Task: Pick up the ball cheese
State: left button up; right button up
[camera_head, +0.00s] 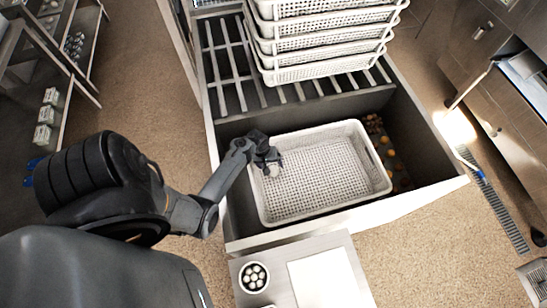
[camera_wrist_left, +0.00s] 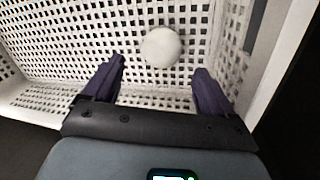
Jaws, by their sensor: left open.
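The ball cheese (camera_wrist_left: 161,47) is a pale round ball resting in the white perforated basket (camera_wrist_left: 60,113), close to its side wall in the left wrist view. In the head view the ball (camera_head: 274,170) shows only partly, at the basket's left end (camera_head: 262,204), beside my gripper. My left gripper (camera_wrist_left: 158,82) is open, its two dark fingers pointing toward the ball with a gap between them. The ball lies ahead of the fingertips, roughly centred, and is not between them. In the head view my left gripper (camera_head: 268,158) is over the basket's left end. My right gripper is not seen.
The basket sits in an open drawer-like compartment (camera_head: 451,178). A stack of white perforated baskets (camera_head: 318,42) stands behind it on slats. Small round items (camera_head: 391,160) lie right of the basket. A counter with a round bowl (camera_head: 253,277) is in front. The rest of the basket looks empty.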

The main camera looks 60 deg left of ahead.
aim_at(272, 168)
pick_arm(q)
jog(key=shift+b+x, duration=1.15)
jog(key=shift+x, duration=1.65)
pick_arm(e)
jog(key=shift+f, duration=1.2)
pick_arm(q)
jog(key=shift+s+d, duration=0.1)
jog(key=shift+s, duration=0.05)
jog(key=c, duration=1.2)
jog(key=shift+o, duration=0.2)
jog(key=shift+r, duration=0.1)
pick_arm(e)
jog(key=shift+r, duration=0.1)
